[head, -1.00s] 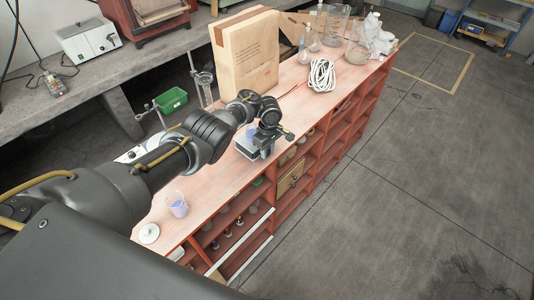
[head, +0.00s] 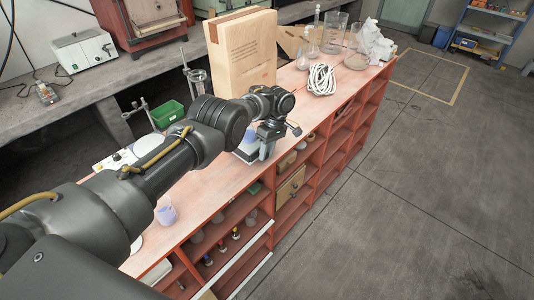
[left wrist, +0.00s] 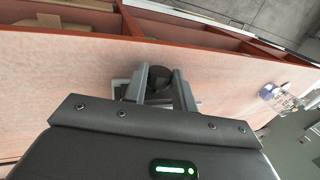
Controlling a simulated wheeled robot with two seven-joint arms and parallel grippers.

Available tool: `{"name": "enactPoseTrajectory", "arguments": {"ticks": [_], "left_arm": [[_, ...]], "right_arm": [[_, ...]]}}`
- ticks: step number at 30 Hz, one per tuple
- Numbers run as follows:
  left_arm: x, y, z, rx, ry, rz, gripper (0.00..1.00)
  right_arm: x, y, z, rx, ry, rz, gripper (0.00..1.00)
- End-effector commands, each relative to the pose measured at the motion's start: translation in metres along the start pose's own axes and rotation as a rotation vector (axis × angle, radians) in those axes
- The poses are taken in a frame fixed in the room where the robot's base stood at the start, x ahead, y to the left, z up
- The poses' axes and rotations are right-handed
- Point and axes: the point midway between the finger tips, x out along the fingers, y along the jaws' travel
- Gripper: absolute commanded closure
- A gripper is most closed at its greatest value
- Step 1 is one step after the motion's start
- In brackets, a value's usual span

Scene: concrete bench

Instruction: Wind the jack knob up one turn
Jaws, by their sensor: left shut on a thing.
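The lab jack (head: 246,155) is a small grey device on the pinkish bench top, largely hidden by my left arm and gripper. A blue-purple vessel (head: 249,136) shows just behind the gripper, apparently on top of the jack. My left gripper (head: 268,143) is low at the bench's shelf-side edge, at the jack. In the left wrist view, the dark round jack knob (left wrist: 160,76) sits between the two grey fingers (left wrist: 158,82), which are shut on it. Pale parts of the jack show beside and below the fingers. My right gripper is not in view.
A beaker of purple liquid (head: 167,214) stands nearer on the bench. A large cardboard-coloured box (head: 240,52), coiled white rope (head: 321,79) and glassware (head: 334,32) stand farther along. Red open shelves (head: 291,190) lie below the edge; the floor at right is clear.

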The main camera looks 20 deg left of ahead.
Motion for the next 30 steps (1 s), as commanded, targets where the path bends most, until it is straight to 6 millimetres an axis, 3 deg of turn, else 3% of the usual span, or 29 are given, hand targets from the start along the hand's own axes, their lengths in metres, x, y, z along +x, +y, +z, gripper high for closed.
{"name": "enactPoseTrajectory", "arguments": {"ticks": [5, 6, 10, 20, 30], "left_arm": [[0.003, -0.001, 0.001, 0.0, -0.001, -0.004, 0.96], [0.003, -0.001, 0.001, 0.0, -0.001, -0.004, 0.68], [0.002, -0.001, 0.0, 0.0, -0.001, -0.002, 0.51], [-0.003, 0.0, 0.0, 0.0, 0.0, 0.001, 0.51], [-0.058, 0.002, 0.0, 0.0, 0.001, 0.004, 0.51]], "right_arm": [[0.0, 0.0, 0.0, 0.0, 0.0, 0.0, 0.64], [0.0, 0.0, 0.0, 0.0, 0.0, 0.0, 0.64], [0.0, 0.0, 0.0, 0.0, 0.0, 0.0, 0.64], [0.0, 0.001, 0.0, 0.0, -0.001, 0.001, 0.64], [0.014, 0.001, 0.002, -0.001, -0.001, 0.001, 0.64]]}}
